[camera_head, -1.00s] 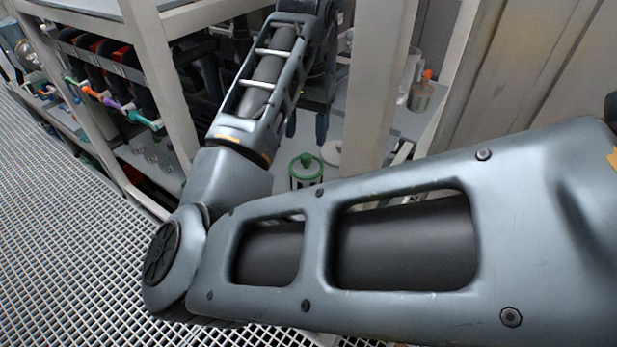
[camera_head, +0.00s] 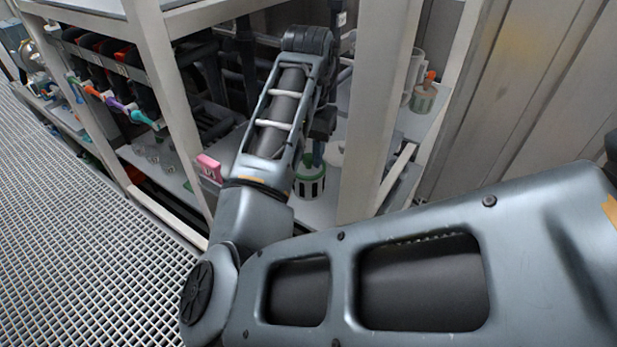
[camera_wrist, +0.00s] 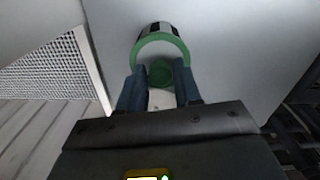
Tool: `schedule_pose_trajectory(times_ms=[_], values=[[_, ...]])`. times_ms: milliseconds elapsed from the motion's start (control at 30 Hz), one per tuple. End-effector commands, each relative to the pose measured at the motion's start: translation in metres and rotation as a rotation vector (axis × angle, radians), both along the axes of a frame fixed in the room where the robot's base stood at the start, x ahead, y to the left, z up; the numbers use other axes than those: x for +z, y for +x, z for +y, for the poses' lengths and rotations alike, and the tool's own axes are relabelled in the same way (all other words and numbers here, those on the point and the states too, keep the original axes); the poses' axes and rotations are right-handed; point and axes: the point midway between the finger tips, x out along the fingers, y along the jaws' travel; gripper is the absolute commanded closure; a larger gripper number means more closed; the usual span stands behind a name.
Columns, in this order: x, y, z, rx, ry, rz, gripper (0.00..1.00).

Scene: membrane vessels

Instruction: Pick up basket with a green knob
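The basket (camera_head: 310,182) is a small white cylinder with dark slots, standing on the shelf behind the white post. Its green rim (camera_wrist: 160,38) and round green knob (camera_wrist: 160,73) show in the wrist view. My gripper (camera_wrist: 160,68) is over the basket, with its two dark fingers apart and one on each side of the knob. I cannot tell whether the fingers touch the knob. In the head view my gripper (camera_head: 318,150) hides most of the basket's top.
A white post (camera_head: 375,115) stands close right of my forearm. A container with an orange top (camera_head: 424,95) stands at the right. Valves with coloured handles (camera_head: 115,103) line the left rack.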

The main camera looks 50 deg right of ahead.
Motion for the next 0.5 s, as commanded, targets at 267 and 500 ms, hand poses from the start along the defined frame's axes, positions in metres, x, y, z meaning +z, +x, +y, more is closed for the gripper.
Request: schedule_pose_trajectory(times_ms=[267,500], values=[[0.0002,0.0,0.0,0.0,0.0,0.0,0.94],[0.0002,0.0001,0.0,0.0,0.0,0.0,1.0]])
